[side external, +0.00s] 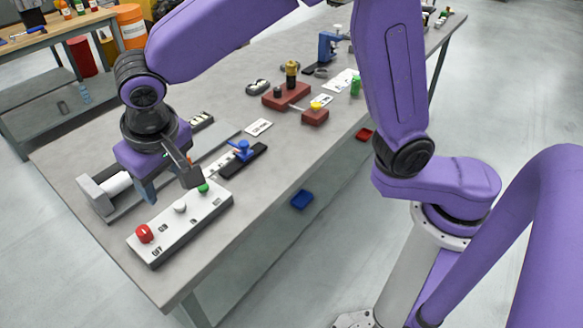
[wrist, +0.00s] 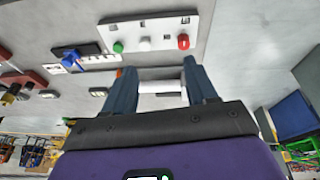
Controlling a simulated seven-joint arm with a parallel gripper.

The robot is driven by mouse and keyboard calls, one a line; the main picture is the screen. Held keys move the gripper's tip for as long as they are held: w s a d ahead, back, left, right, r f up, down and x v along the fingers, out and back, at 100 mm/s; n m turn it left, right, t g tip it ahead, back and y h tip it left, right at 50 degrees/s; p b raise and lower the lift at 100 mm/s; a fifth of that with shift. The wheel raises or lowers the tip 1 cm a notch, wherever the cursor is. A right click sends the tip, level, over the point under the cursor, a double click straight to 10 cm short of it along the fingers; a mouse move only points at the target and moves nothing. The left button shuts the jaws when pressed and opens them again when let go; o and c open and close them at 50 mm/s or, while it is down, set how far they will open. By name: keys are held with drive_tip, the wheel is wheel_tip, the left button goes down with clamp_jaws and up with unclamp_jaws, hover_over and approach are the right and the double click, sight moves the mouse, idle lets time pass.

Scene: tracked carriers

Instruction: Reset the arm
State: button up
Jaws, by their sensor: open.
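My gripper (side external: 168,184) hangs low over the near-left end of the grey workbench (side external: 300,150), fingers pointing down. In the wrist view its two blue-grey fingers (wrist: 155,70) stand apart. A white cylinder (side external: 117,184) on a grey bracket at the end of a rail lies just left of the fingers. In the wrist view the cylinder (wrist: 160,87) shows in the space between the fingers; I cannot tell whether it touches them. A white button box (side external: 165,232) with red, white and green buttons lies in front; it also shows in the wrist view (wrist: 160,45).
A blue-handled device (side external: 243,152) sits on a black base right of the button box. Red-brown blocks (side external: 288,97), a green cylinder (side external: 355,86) and a blue stand (side external: 328,46) are further along. A blue bin (side external: 301,200) is below the bench's front edge.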

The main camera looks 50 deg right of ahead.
drive_tip(key=s+d+f+n+g, duration=0.1)
drive_tip(key=s+d+n, duration=0.4)
drive_tip(key=s+d, duration=0.6)
drive_tip(key=s+d+f+n+g+y, duration=0.1)
drive_tip(key=s+d+n+g, duration=0.1)
drive_tip(key=s+d+n, duration=0.4)
drive_tip(key=s+d, duration=0.5)
drive_tip(key=d, duration=0.5)
drive_tip(key=shift+s+d+f+n, duration=0.25)
drive_tip(key=shift+s+d+n, duration=0.05)
drive_tip(key=shift+s+d, duration=0.1)
